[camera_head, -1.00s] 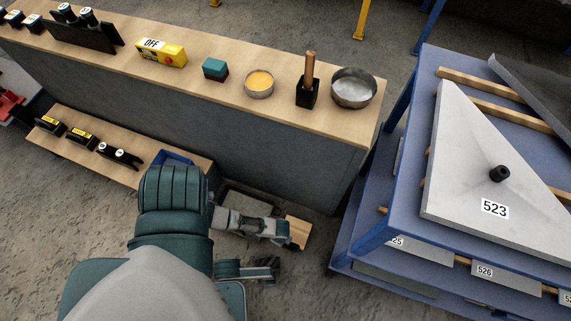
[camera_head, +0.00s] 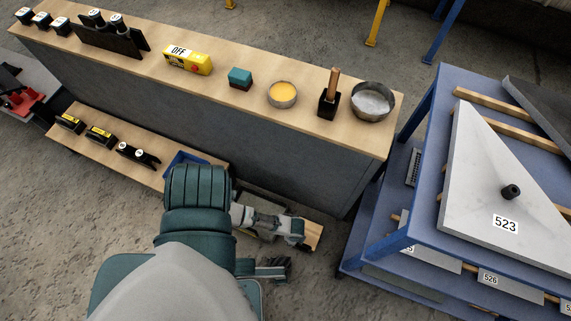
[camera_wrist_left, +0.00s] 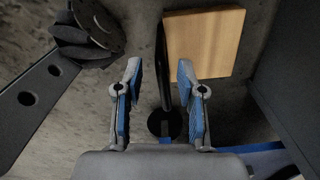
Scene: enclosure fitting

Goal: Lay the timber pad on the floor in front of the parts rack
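The timber pad (camera_head: 314,236) is a pale wooden block lying low by the foot of the bench, left of the parts rack (camera_head: 385,262). In the head view my left gripper (camera_head: 296,234) is beside it and covers part of it. In the left wrist view the timber pad (camera_wrist_left: 208,42) lies beyond the fingertips, mostly toward the right finger. The left gripper (camera_wrist_left: 158,75) is open there, with no wood between its fingers. A thin dark rod (camera_wrist_left: 164,75) with a round dark end shows between the fingers; I cannot tell what it is.
The long bench (camera_head: 130,58) carries a yellow OFF box (camera_head: 188,60), bowls and other items. A low shelf (camera_head: 85,145) with dark parts stands before it. The blue rack holds grey slab 523 (camera_head: 490,180). Bare concrete floor (camera_head: 310,285) lies in front of the rack.

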